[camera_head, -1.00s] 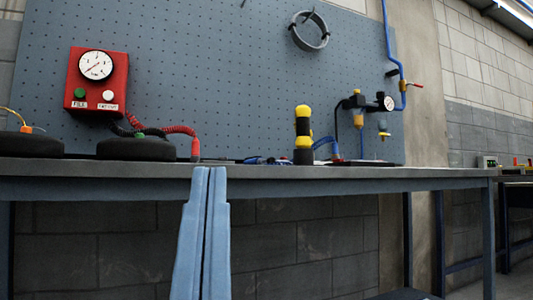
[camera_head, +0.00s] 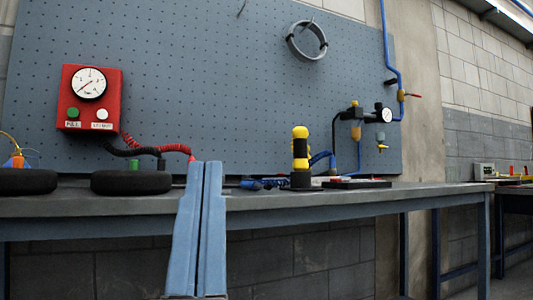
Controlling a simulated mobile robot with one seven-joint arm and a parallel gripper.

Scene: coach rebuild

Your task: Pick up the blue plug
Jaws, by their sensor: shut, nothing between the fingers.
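My gripper (camera_head: 207,166) is shut and empty, its two pale blue fingers side by side and pointing up in front of the workbench (camera_head: 350,199). The fingertips overlap the bench top and the lower pegboard in the picture. I cannot clearly make out a blue plug. A small, low blue object (camera_head: 263,183) lies on the bench just right of the fingertips; its shape is too small to tell. A blue hose (camera_head: 321,157) curves behind a yellow and black upright object (camera_head: 300,158). The fingers hide part of the bench and the end of the red coiled hose.
A red gauge box (camera_head: 89,98) hangs on the pegboard (camera_head: 215,70) at left. Two black round objects, the nearer-centre one (camera_head: 131,183) and another (camera_head: 27,182), lie on the bench. A flat dark tray (camera_head: 358,184) lies at right. The bench's front strip looks clear.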

